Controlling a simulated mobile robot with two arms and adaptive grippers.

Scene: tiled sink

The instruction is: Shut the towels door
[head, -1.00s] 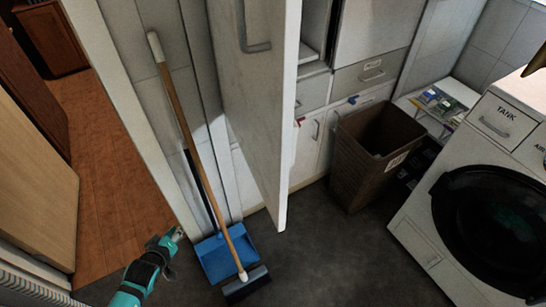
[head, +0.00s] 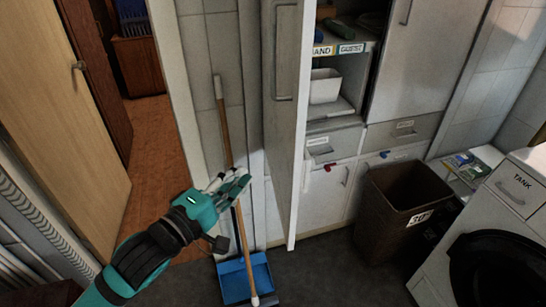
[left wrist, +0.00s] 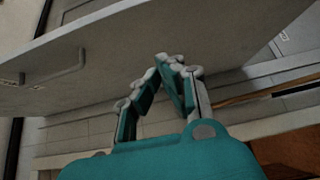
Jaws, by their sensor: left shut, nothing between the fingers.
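A tall pale door (head: 285,150) stands swung open in the middle of the head view, nearly edge-on, with a long bar handle (head: 284,70) on its left-hand face. No towels label can be read on it. The door also fills the upper part of the left wrist view (left wrist: 150,45), with its handle (left wrist: 65,78) at the left. My left gripper (head: 243,182) is shut and empty, to the left of the door at mid-height. In the left wrist view its fingertips (left wrist: 168,60) meet in front of the door face; I cannot tell whether they touch it. My right gripper is not in view.
Open shelves (head: 340,110) and closed drawers (head: 405,130) lie right of the door. A brown basket (head: 400,215) and a white washing machine (head: 450,270) stand further right. A broom (head: 226,130) and blue dustpan (head: 245,282) stand left of the door.

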